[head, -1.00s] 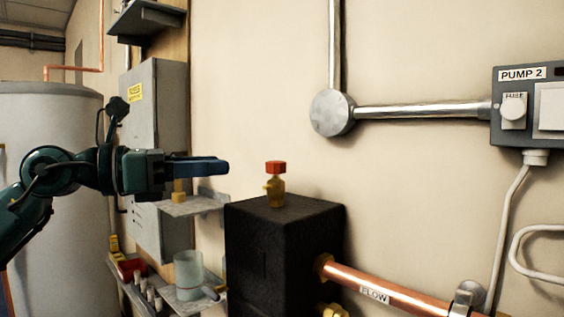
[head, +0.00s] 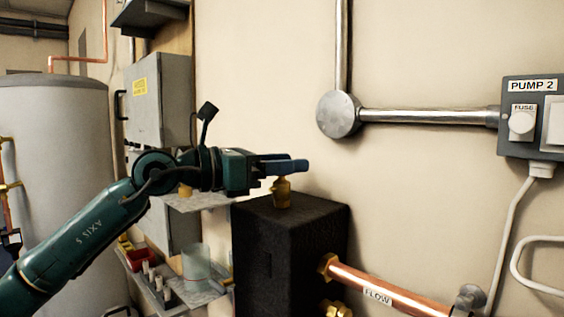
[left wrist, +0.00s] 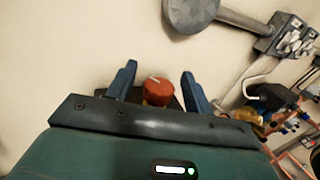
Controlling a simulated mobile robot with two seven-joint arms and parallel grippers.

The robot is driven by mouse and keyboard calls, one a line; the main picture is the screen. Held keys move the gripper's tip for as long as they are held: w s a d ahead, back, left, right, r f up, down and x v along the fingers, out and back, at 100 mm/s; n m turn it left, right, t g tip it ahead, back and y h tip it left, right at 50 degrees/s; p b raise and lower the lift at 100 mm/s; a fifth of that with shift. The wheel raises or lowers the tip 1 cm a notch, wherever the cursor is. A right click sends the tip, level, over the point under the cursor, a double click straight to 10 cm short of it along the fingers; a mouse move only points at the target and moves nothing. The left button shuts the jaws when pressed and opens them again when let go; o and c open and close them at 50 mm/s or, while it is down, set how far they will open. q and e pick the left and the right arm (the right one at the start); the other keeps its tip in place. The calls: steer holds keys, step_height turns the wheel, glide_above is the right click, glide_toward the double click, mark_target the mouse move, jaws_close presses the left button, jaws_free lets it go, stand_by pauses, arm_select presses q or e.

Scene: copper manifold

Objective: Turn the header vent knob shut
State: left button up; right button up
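The header vent has a brass body (head: 282,190) standing on top of the black insulated header box (head: 285,225). Its red knob (left wrist: 158,91) shows in the left wrist view with a pale mark on top. My left gripper (head: 300,166) reaches in from the left at the knob's height and hides the knob in the head view. In the left wrist view my left gripper's blue fingers (left wrist: 160,82) are open, one on each side of the knob, with a gap on both sides. My right gripper is in neither view.
A copper pipe labelled FLOW (head: 378,296) leaves the box at lower right. The wall behind carries a metal conduit (head: 430,116) and a PUMP 2 switch box (head: 532,115).

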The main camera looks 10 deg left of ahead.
arm_select(q)
steer(key=c, duration=0.9)
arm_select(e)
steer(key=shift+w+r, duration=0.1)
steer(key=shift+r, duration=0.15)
arm_select(q)
steer(key=shift+g, duration=0.4)
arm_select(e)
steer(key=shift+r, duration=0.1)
arm_select(q)
steer(key=shift+m+g+h, duration=0.3)
steer(key=shift+m+h, duration=0.1)
steer(key=m+g+h+p, duration=0.1)
steer(key=m+g, duration=0.2)
steer(key=g, duration=0.1)
steer(key=shift+r+h, duration=0.15)
steer(key=shift+h, duration=0.25)
steer(key=shift+c, duration=0.2)
steer(key=m+g+p, duration=0.2)
steer(key=m+g, duration=0.1)
steer(key=g, duration=0.1)
steer(key=shift+g+h, duration=0.3)
steer(key=shift+h, duration=0.1)
steer(key=shift+m+g+p, duration=0.4)
steer(key=shift+g+p, duration=0.1)
steer(key=shift+g, duration=0.1)
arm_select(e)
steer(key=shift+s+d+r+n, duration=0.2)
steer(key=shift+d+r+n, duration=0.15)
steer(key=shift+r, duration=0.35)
